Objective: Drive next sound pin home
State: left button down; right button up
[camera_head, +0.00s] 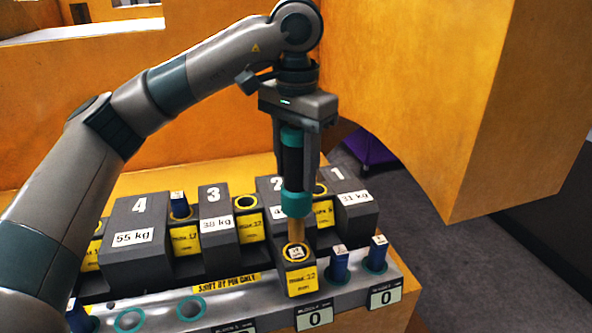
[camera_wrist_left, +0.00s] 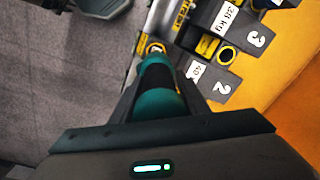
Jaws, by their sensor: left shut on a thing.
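My left gripper (camera_head: 297,160) is shut on an upright tool (camera_head: 293,150) with a black body, teal collars and a brass lower rod. The wrist view shows the tool (camera_wrist_left: 157,95) between the fingers. The brass tip is right over a tagged pin (camera_head: 295,253) in the yellow-ringed hole of a front block; I cannot tell if it touches. Blue pins with white tags stand in the rail to the right, one (camera_head: 340,268) and another (camera_head: 377,257). Another tagged blue pin (camera_head: 179,208) sits between castings 4 and 3. The right gripper is not in view.
Dark castings line the bench: 4 (camera_head: 137,236), 3 (camera_head: 216,215), 2 (camera_head: 271,185) and 1 (camera_head: 352,210). Yellow-ringed holes lie between them. The metal rail (camera_head: 240,300) has empty teal-ringed holes and counters reading 0. A large orange body (camera_head: 430,90) overhangs at right.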

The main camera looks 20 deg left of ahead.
aim_at(295, 137)
pick_arm(q)
notch_tip(295, 137, up, 6)
jog(key=p, duration=0.3)
jog(key=shift+f, duration=0.1)
jog(key=shift+a, duration=0.1)
